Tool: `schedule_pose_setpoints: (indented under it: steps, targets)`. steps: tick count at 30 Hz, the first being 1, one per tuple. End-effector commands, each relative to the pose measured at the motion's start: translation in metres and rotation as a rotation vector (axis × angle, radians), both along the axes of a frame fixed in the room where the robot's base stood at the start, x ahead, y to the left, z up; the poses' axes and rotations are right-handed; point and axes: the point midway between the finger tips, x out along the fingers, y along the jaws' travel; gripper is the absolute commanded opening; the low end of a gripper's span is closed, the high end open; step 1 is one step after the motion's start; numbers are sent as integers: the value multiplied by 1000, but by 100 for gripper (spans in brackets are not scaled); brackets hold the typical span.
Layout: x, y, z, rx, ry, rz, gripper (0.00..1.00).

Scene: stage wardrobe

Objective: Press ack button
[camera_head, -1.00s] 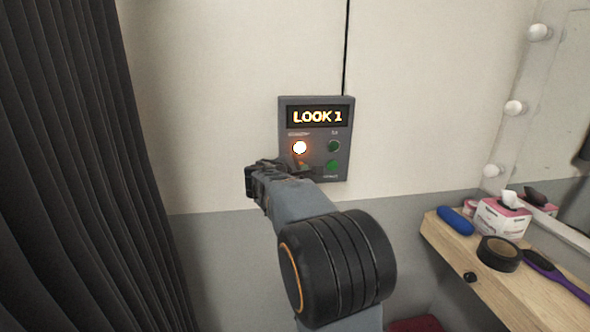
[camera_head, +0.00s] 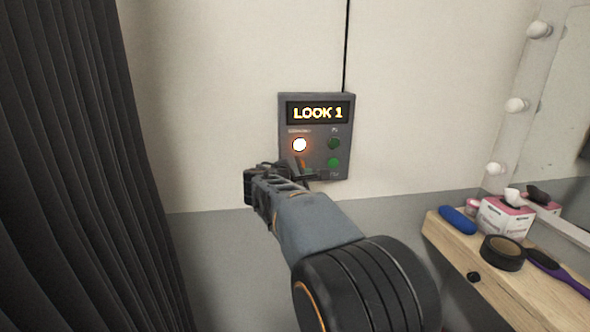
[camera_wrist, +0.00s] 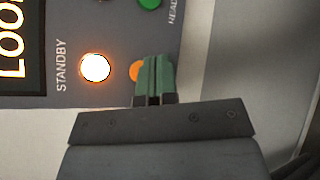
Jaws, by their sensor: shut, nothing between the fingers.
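A grey cue panel (camera_head: 343,128) hangs on the wall, its display reading "LOOK 1". A lamp marked STANDBY (camera_head: 299,145) glows white-orange; it also shows in the wrist view (camera_wrist: 95,67). An orange round button (camera_wrist: 135,70) sits beside it, partly hidden by my fingers. A green button (camera_head: 333,163) and a darker green lamp (camera_head: 334,144) are on the panel's right side. No ack label is readable. My gripper (camera_wrist: 155,65) is shut and empty, its greenish tips in front of the panel, overlapping the orange button. I cannot tell whether they touch it.
A dark curtain (camera_head: 75,150) hangs at left. At right a wooden shelf (camera_head: 475,262) holds a blue roll (camera_head: 457,219), a tissue box (camera_head: 506,218), black tape (camera_head: 502,253) and a purple brush (camera_head: 560,273), below a mirror with bulbs. The wall around the panel is clear.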

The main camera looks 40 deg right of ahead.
Motion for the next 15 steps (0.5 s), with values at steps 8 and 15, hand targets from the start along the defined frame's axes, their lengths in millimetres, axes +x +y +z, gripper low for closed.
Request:
schedule_pose_setpoints:
  steps: [8, 15]
  targets:
    - [-14, 7, -1, 1, 0, 1, 0]
    - [-15, 7, 0, 1, 0, 0, 0]
